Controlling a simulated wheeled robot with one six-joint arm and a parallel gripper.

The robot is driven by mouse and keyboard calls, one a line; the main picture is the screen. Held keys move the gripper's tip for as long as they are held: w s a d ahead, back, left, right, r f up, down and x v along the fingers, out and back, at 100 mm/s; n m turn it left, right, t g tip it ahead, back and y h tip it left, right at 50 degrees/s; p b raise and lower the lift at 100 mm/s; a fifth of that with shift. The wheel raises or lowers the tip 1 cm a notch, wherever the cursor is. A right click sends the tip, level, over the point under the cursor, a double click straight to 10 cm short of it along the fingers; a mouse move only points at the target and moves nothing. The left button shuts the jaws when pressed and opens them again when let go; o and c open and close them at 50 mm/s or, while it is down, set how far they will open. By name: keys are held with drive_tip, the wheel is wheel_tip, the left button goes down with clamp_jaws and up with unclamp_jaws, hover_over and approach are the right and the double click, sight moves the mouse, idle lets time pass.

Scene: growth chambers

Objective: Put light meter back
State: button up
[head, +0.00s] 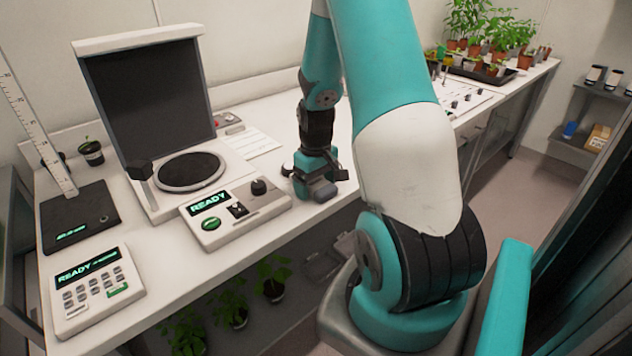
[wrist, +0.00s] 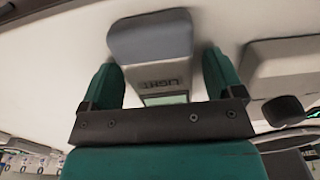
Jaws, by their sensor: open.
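The light meter (wrist: 150,38) has a rounded grey-blue head and a pale body marked LIGHT, with part of a small screen showing below the lettering in the wrist view. Its grey head also shows in the head view (head: 323,191), on the white bench just in front of my gripper (head: 316,178). In the wrist view the two teal fingers of my gripper (wrist: 163,78) stand apart, one on each side of the meter's body. Gaps show beside the meter, so the gripper is open around it. The lower body is hidden behind the gripper's dark crossbar.
A control box reading READY (head: 236,213) stands close to the left of my gripper. Behind it is a device with a dark upright panel (head: 150,95). A keypad unit (head: 97,289) is at front left. Potted plants (head: 490,40) fill the bench's far end.

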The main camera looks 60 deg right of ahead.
wheel_tip(320, 180, up, 12)
drive_tip(key=w+a+r+n+t+y, duration=0.1)
drive_tip(key=a+r+n, duration=0.1)
drive_tip(key=a, duration=0.7)
drive_tip(key=w+a+r+n, duration=0.1)
drive_tip(key=a+r+n, duration=0.15)
drive_tip(key=a, duration=0.65)
drive_tip(key=s+a+r+n+y, duration=0.1)
drive_tip(key=s+a+r+n, duration=0.1)
drive_tip(key=s+a, duration=0.5)
drive_tip(key=s+a+r+n+g+y, duration=0.1)
drive_tip(key=s+a+n+y, duration=0.1)
drive_tip(key=s+a, duration=0.5)
drive_tip(key=a+n, duration=0.1)
drive_tip(key=a, duration=0.4)
drive_tip(key=shift+a+r, duration=0.35)
drive_tip(key=shift+r, duration=0.05)
drive_tip(key=shift+c, duration=0.2)
